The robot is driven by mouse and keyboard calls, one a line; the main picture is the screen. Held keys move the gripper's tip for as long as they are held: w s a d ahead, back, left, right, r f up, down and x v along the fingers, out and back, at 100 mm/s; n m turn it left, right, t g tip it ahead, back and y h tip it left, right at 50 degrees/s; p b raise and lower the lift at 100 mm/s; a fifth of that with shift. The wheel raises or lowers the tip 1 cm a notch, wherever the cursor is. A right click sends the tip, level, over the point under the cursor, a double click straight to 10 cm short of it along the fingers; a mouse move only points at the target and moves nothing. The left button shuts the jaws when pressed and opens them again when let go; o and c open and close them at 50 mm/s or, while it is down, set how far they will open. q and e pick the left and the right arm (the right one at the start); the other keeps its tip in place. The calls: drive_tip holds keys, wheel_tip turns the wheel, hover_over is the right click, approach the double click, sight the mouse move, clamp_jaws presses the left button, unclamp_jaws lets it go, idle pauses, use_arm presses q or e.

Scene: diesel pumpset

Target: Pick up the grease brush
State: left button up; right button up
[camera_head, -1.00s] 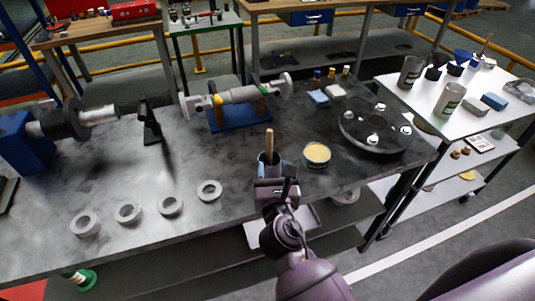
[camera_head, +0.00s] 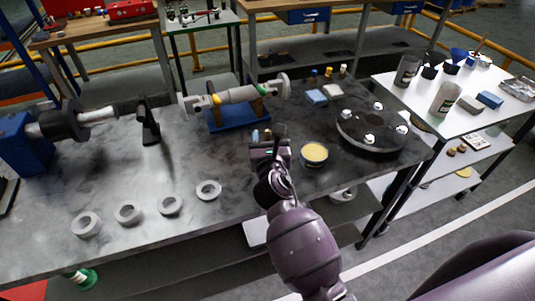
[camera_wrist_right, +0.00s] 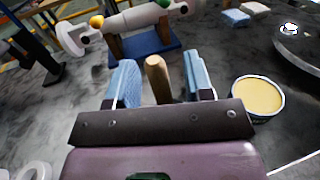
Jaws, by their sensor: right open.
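The grease brush shows as a rounded wooden handle (camera_wrist_right: 158,78) in the right wrist view, standing up between the two blue-padded fingers. My right gripper (camera_head: 267,136) is open over the front part of the dark workbench (camera_head: 225,165). Its fingers are on either side of the handle, with a gap visible on both sides. The lower part of the brush and whatever it stands in are hidden behind the gripper. In the head view my gripper mostly covers the brush. My left gripper is not in view.
An open tin of yellow grease (camera_head: 314,154) stands just right of the gripper. Several metal rings (camera_head: 170,205) lie to the left. A shaft on a blue stand (camera_head: 237,118) is behind, and a round dark flange (camera_head: 371,134) is at right.

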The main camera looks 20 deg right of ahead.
drive_tip(key=shift+x, duration=0.75)
drive_tip(key=shift+f, duration=0.1)
clamp_jaws()
